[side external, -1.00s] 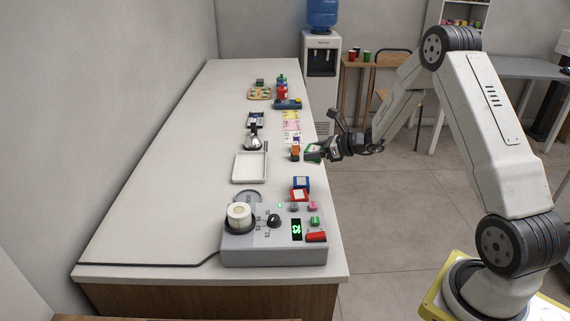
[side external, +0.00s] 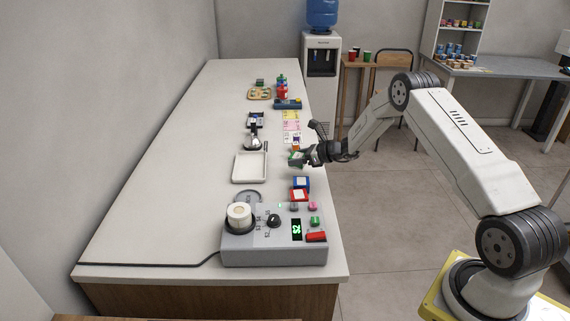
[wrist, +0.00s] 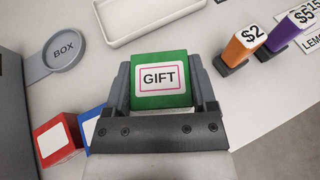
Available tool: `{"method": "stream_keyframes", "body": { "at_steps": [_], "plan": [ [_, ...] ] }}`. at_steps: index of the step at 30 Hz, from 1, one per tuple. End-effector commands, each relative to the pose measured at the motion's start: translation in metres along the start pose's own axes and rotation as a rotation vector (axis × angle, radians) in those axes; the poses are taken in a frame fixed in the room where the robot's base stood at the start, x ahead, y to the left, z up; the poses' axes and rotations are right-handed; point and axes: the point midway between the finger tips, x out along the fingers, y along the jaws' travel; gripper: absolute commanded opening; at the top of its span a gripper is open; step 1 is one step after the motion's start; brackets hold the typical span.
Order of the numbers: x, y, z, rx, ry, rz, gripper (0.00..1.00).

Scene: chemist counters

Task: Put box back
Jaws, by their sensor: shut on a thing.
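My gripper (wrist: 160,100) is shut on a green box (wrist: 160,92) with a white label reading GIFT in the wrist view. In the side view, my gripper (side external: 302,158) holds the green box (side external: 295,161) over the counter's right edge, near the white tray. A round grey pad marked BOX (wrist: 64,52) lies at the upper left of the wrist view. A blue box (side external: 301,182) and a red box (side external: 299,195) stand on the counter between my gripper and the grey machine. The wrist view also shows the red box and part of the blue box, left of my gripper.
A white tray (side external: 235,172) lies left of my gripper. The grey machine (side external: 245,256) with buttons and a roll stands at the counter's near end. Orange $2 (wrist: 243,46) and purple (wrist: 282,35) blocks stand to the right in the wrist view.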

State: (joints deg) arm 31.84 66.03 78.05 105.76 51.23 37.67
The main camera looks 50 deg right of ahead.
Motion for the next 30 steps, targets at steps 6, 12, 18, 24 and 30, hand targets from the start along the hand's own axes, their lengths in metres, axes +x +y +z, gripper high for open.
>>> {"method": "stream_keyframes", "body": {
  "at_steps": [6,12,18,24,30],
  "plan": [
    [0.001,-0.001,-0.001,0.000,0.000,0.000,0.02],
    [0.009,-0.004,-0.009,0.002,0.001,0.000,0.02],
    [0.016,-0.003,-0.028,0.000,0.002,0.001,0.02],
    [0.018,-0.004,-0.033,0.000,0.000,0.000,0.02],
    [0.018,-0.003,-0.033,0.000,0.001,0.000,0.02]
  ]
}}
